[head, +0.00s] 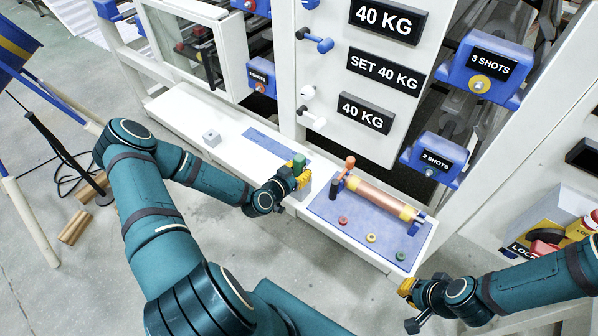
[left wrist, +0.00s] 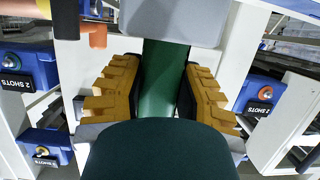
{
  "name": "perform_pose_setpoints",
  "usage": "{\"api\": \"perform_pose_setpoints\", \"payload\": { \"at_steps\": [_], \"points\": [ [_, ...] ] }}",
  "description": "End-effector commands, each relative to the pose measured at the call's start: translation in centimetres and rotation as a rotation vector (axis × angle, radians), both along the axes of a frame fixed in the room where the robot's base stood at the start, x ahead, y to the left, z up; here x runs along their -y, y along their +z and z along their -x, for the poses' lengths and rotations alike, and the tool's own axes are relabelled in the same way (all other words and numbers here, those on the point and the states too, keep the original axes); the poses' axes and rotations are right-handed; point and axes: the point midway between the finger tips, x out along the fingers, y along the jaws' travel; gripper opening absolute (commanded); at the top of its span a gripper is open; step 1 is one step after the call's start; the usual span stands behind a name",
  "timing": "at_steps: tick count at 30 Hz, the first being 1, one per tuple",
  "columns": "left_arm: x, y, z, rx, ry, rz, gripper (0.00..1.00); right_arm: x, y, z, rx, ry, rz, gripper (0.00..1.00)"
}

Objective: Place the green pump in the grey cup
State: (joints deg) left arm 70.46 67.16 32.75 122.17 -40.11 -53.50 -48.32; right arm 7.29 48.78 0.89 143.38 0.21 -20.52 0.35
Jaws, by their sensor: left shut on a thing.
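The green pump (head: 299,161) is upright in the jaws of my left gripper (head: 297,172), above the front of the white bench. In the left wrist view the yellow fingers of my left gripper (left wrist: 160,95) close on both sides of the green pump (left wrist: 165,75). A grey block-like body (head: 305,186) shows just below and beside the left gripper; I cannot tell whether the pump touches it. A small light-grey cube-shaped piece (head: 211,138) stands farther left on the bench. Which of these is the grey cup is unclear. My right gripper (head: 409,303) is low at the right, away from the bench.
The white bench (head: 180,115) has a blue strip. A blue plate (head: 325,210) carries a copper roller (head: 378,198) with an orange-topped lever, plus small red, yellow and green knobs. A white panel with black weight labels (head: 387,18) rises behind. Clear floor lies in front.

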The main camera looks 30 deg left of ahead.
Motion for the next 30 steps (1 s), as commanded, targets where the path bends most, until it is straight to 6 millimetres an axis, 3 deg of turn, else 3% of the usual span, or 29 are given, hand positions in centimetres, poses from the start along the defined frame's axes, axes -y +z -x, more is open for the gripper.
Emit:
{"api": "perform_pose_setpoints", "payload": {
  "at_steps": [7,8,9,22,30],
  "points": [
    [0.0,-0.2,-0.1,0.002,-0.001,0.000,0.00,0.0,-0.3,0.1,-0.002,0.001,0.000,0.00],
    [0.0,-0.2,0.0,0.001,-0.001,-0.001,0.43,0.0,-0.2,0.1,-0.002,0.002,0.000,0.00],
    [0.0,-0.2,0.0,0.001,0.000,-0.001,0.57,0.0,-0.2,0.1,-0.002,0.002,0.000,0.00],
    [0.0,0.3,0.2,-0.001,0.000,-0.001,0.58,0.0,0.2,0.0,0.001,0.000,0.000,0.00],
    [-0.5,1.7,4.8,-0.003,0.000,-0.002,0.58,0.0,0.6,-0.2,0.003,-0.003,0.000,0.00]
  ]
}}
